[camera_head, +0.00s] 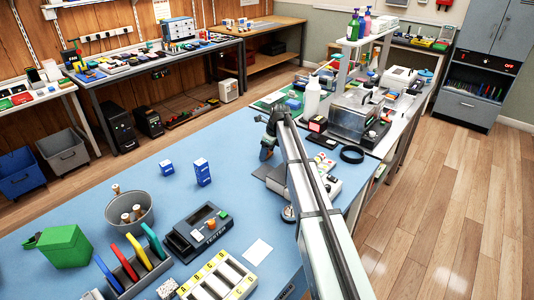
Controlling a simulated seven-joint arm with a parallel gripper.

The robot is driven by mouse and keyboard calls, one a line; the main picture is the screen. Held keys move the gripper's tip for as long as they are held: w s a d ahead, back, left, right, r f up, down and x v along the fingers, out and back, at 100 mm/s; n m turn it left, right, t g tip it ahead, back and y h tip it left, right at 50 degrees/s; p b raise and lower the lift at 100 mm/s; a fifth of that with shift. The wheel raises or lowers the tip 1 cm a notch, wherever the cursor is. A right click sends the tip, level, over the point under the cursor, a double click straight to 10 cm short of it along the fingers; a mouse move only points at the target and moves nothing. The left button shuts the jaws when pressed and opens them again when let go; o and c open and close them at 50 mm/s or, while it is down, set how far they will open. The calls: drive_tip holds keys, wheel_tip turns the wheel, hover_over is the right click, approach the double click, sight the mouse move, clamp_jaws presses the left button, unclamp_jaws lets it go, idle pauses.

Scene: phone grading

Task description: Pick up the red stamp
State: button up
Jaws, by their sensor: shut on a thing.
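My arm reaches from the bottom right over the blue bench, and my gripper (266,154) points down at the bench's right-hand part. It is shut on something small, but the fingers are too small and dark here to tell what. I cannot make out a red stamp for certain. Wooden-handled pieces (137,210) stand in a grey round tub (148,218) at the left. Another wooden handle (116,188) shows at the tub's far rim. Their undersides are hidden, so I cannot tell their colours.
Two blue-and-white boxes (202,172) stand mid-bench. A tester (197,232), a lettered tray (217,278), a rack of coloured pieces (135,266) and a green bin (64,246) fill the front. A black ring (352,154) lies right of my arm. The bench's middle is mostly clear.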

drive_tip(key=c, duration=0.5)
